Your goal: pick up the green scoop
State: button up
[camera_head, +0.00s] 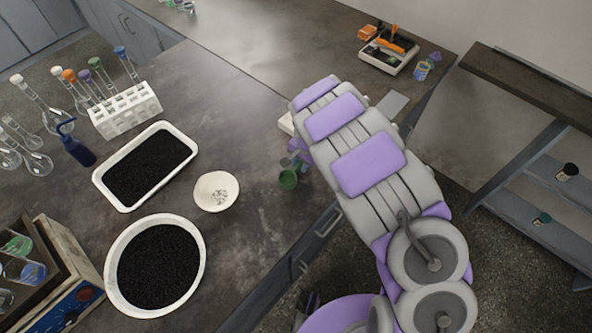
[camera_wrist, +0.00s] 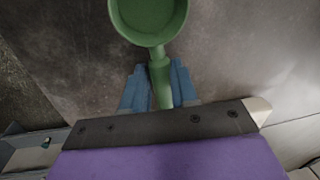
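The green scoop (camera_head: 288,179) is near the table's right edge, beside the end of my arm. In the wrist view the scoop's round cup (camera_wrist: 150,18) is at the top, with its handle (camera_wrist: 160,82) running down between the two blue fingers. My gripper (camera_wrist: 160,88) is closed in on the handle, with a finger against each side. In the head view my gripper (camera_head: 300,160) is small and partly hidden by the arm. I cannot tell whether the scoop touches the table.
A white tray (camera_head: 187,136) and a white bowl (camera_head: 200,270), both with black grains, stand left on the table (camera_head: 245,235). A small pale dish (camera_head: 216,191) is between them and the scoop. A tube rack (camera_head: 125,112) and glassware are behind. An orange-topped device (camera_head: 390,50) is at the back.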

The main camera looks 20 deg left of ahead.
aim_at(300, 163)
jog(key=shift+a+f, duration=0.1)
grip_shut()
jog(key=shift+a+r+p, duration=0.1)
jog(key=shift+r+p, duration=0.2)
jog(key=shift+r, duration=0.5)
notch_tip(300, 163, up, 2)
jog(key=shift+r+p, duration=0.15)
jog(key=shift+p, duration=0.3)
jog(key=s+d, duration=0.2)
jog(key=s, duration=0.2)
jog(key=s+d+p, duration=0.1)
jog(key=s+d, duration=0.2)
jog(key=s, duration=0.2)
jog(key=s+d+r, duration=0.1)
jog(key=s+d, duration=0.2)
jog(key=s, duration=0.1)
jog(key=shift+s+d+r, duration=0.1)
jog(key=shift+s+d, duration=0.15)
jog(key=shift+s, duration=0.15)
jog(key=shift+c, duration=0.2)
grip_release()
jog(key=c, duration=0.4)
